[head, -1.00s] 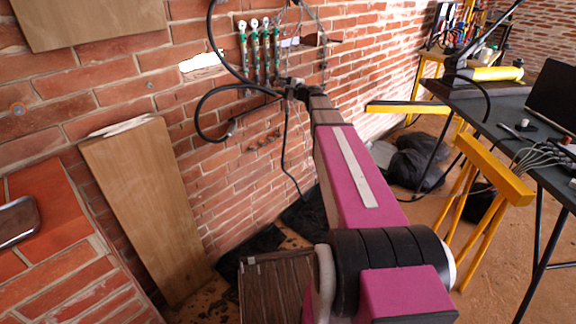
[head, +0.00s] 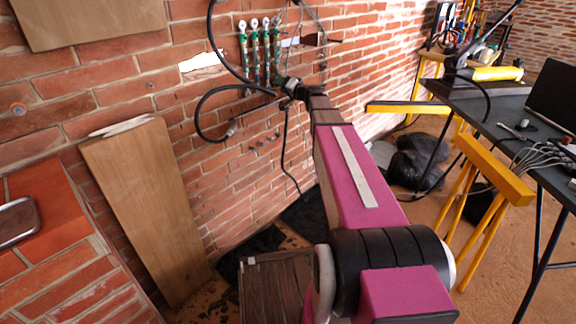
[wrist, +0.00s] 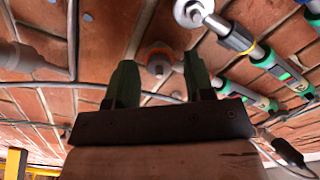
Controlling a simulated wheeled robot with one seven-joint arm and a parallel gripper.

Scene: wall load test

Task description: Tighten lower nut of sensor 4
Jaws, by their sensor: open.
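Several slim sensors (head: 254,50) with green bands and white round tops hang side by side on the brick wall in the head view. I cannot tell which is sensor 4. In the wrist view, sensors with green bands (wrist: 264,57) run diagonally at the right, with a round metal end at the top. My gripper (wrist: 158,72) is open with two green fingers and nothing held between them. A round grey nut-like piece with an orange ring (wrist: 158,60) shows on the wall between the fingers, beyond the tips. In the head view my gripper is small and dark near the sensors' lower ends.
Black cables (head: 205,110) loop across the wall around my wrist. A wooden board (head: 145,205) leans against the wall at left. Yellow trestles (head: 490,170) and a dark table (head: 505,105) stand at right. Black bags (head: 412,165) lie on the floor.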

